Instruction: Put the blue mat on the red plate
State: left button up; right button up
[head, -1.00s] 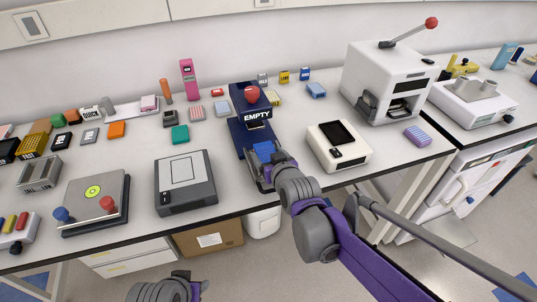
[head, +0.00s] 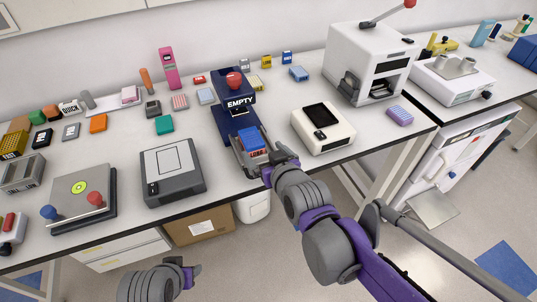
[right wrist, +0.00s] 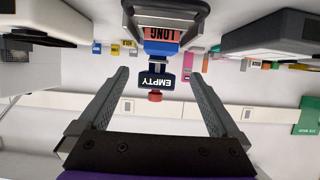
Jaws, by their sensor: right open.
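A blue-topped block (head: 250,139) with a red front sits at the foot of a dark blue stand marked EMPTY (head: 240,103). It also shows in the right wrist view (right wrist: 161,48), with an orange-red label reading LONG. I cannot tell which part is the mat or the plate. My right gripper (head: 252,155) is open at this block near the table's front edge. In the right wrist view the open fingers (right wrist: 158,74) are wide apart, with the block seen between and beyond their tips. My left gripper (head: 190,273) is low in front of the table, its jaws unclear.
A white device (head: 336,137) stands right of the block, and a grey device (head: 160,185) stands to its left. A small red piece (head: 199,80) and light blue pieces (head: 299,73) lie farther back. A tall white machine (head: 357,55) stands at the back right.

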jog(key=s+d+f+m+g+h, duration=0.1)
jog(key=s+d+f+g, duration=0.1)
jog(key=s+d+f, duration=0.3)
jog(key=s+d+f+m+g+h, duration=0.1)
jog(key=s+d+f+g, duration=0.2)
jog(key=s, duration=0.7)
jog(key=s+d+f+m+g+h, duration=0.1)
jog(key=s+d+f+g+h, duration=0.1)
jog(key=s+d+f, duration=0.4)
jog(key=shift+s+d+f+m+g, duration=0.35)
jog(key=shift+s+d, duration=0.2)
jog(key=shift+s, duration=0.25)
jog(key=shift+r, duration=0.1)
